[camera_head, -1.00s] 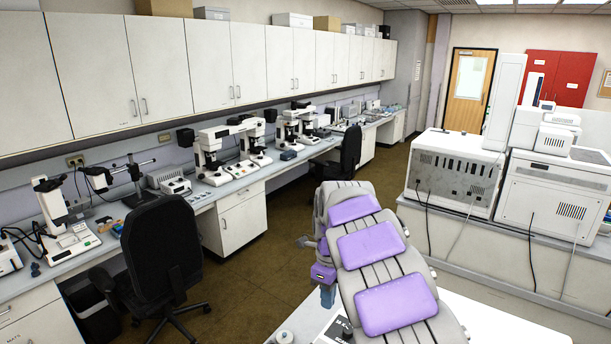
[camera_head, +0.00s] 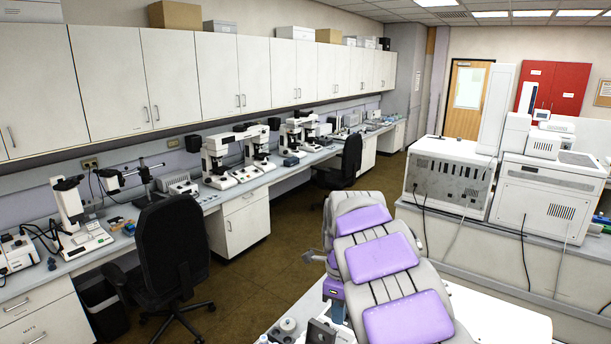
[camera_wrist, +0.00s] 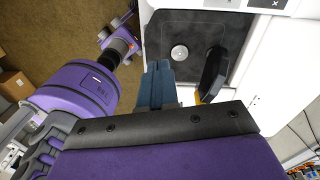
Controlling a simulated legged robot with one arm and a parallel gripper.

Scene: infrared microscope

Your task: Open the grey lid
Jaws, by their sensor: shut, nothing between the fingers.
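My gripper (camera_wrist: 158,86) shows in the wrist view as blue-grey fingers pressed together, with nothing between them. In the head view only a bluish bit of it (camera_head: 338,311) shows below my purple arm. Beyond it in the wrist view is a white instrument (camera_wrist: 150,22) with a dark panel (camera_wrist: 178,34). A small round grey disc (camera_wrist: 180,52) sits on this panel, ahead and slightly right of the fingertips, seemingly apart from them. It may be the grey lid; I cannot tell for sure. A black upright part (camera_wrist: 213,73) stands right of the fingers.
In the head view, small grey parts (camera_head: 289,325) show at the bottom edge beside a white surface (camera_head: 497,318). A black chair (camera_head: 172,258) stands at the left by the bench with microscopes (camera_head: 216,160). Large white instruments (camera_head: 447,175) stand at the right.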

